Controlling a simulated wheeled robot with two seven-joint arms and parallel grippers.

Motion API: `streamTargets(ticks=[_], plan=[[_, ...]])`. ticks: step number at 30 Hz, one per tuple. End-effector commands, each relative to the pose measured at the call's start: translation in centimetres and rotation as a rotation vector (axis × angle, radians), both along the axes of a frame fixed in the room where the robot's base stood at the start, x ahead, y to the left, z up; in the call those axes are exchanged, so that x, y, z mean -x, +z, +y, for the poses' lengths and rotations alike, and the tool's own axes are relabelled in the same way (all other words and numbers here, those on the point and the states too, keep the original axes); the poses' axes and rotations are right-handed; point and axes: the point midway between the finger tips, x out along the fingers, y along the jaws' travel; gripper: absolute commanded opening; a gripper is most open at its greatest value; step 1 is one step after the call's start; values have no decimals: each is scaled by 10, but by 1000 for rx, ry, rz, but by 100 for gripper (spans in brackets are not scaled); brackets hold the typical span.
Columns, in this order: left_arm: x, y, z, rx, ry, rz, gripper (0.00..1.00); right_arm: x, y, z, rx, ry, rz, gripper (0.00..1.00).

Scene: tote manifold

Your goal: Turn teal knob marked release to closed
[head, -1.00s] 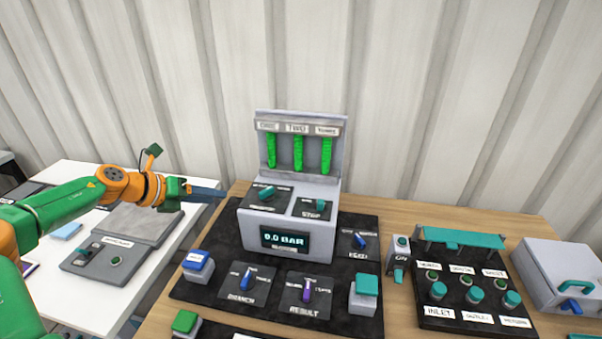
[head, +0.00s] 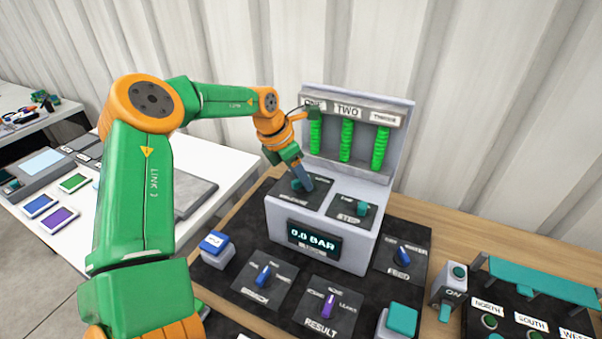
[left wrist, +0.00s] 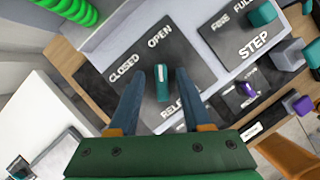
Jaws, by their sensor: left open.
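The teal release knob (left wrist: 162,83) sits on a dark plate (left wrist: 186,62) lettered CLOSED, OPEN and a partly covered RELE... In the left wrist view its white mark is at the end towards OPEN. My left gripper (left wrist: 163,78) is open, with one blue-grey finger on each side of the knob; I cannot tell whether either finger touches it. In the head view my left gripper (head: 303,184) points down at the left plate on the grey console (head: 279,218), and the knob is mostly hidden behind it. My right gripper is not in view.
The teal STEP knob (head: 362,208) is right of the release plate. Three green columns (head: 347,141) rise on the panel behind. The display (head: 314,239) reads 0.0 BAR. Blue and purple knobs and buttons surround the console on the black mat (head: 225,285).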

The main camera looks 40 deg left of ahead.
Motion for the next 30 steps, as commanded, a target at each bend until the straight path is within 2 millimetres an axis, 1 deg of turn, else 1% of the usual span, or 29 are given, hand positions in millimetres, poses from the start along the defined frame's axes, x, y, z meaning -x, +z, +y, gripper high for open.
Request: streamTargets(ticks=[1, 2, 3, 5, 6, 7, 14, 19, 23, 30], plan=[[0, 0, 0, 0, 1, 0, 49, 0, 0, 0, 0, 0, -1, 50], [0, 0, 0, 0, 1, 0, 46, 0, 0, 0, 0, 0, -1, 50], [0, 0, 0, 0, 1, 0, 35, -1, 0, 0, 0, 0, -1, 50], [0, 0, 0, 0, 1, 0, 19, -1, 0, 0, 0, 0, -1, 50], [0, 0, 0, 0, 1, 0, 8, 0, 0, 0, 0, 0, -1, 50], [0, 0, 0, 1, 1, 0, 0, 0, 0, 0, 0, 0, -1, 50], [0, 0, 0, 1, 3, 0, 0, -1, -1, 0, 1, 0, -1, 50], [0, -2, 0, 1, 32, -1, 0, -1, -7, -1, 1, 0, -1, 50], [0, -4, -1, -1, 91, -1, 0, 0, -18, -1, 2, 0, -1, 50], [0, -7, -1, -3, 286, -4, 0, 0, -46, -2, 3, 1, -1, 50]])
